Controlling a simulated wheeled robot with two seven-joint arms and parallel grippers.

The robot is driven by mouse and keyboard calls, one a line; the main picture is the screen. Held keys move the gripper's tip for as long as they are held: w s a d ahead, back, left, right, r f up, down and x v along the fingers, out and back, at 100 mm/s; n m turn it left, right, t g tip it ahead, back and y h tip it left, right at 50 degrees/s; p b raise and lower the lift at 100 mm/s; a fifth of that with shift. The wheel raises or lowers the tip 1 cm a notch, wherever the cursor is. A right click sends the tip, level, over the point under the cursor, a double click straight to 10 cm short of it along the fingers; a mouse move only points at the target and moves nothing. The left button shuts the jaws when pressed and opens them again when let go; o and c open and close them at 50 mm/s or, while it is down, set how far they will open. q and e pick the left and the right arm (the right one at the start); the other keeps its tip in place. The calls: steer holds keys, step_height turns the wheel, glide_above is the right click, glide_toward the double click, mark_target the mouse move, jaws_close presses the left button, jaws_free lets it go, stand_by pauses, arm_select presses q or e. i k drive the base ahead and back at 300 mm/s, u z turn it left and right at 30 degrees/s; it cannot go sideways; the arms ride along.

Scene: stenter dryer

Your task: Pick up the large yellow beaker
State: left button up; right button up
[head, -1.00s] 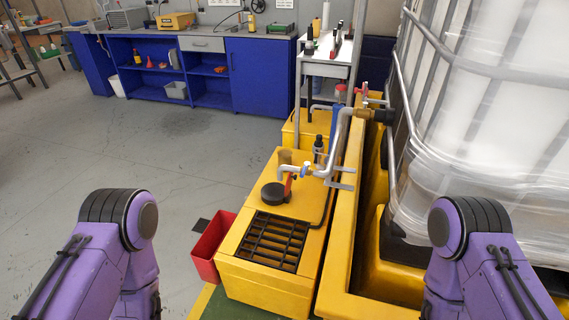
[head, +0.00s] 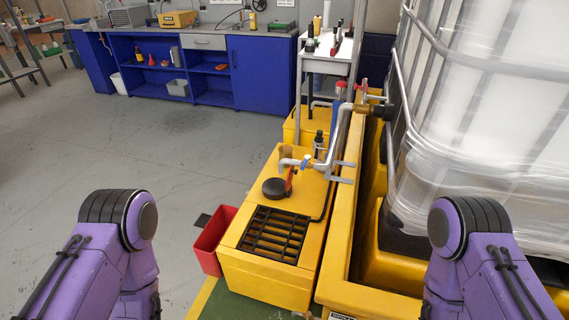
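A small amber-brown cup (head: 286,152) stands on top of the yellow box (head: 232,262), behind the grey pipe spout, which hides part of it. It may be the large yellow beaker; its size and exact shape are hard to tell. No other beaker is clear to me. My purple left arm shows at the lower left and my purple right arm at the lower right. Both grippers are outside the picture, and neither arm in view touches the box.
A black round object (head: 275,189) and a black grating (head: 274,235) are on the box. A red bin (head: 211,247) stands at its left. The caged white tank (head: 480,130) and yellow containment tray (head: 340,270) block the right. Floor at left is clear.

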mark_target(286, 151)
steer(key=k, duration=1.55)
steer(key=u, duration=1.1)
steer(key=i, duration=8)
steer(key=z, duration=5.15)
steer(key=i, duration=0.55)
steer(key=u, duration=0.1)
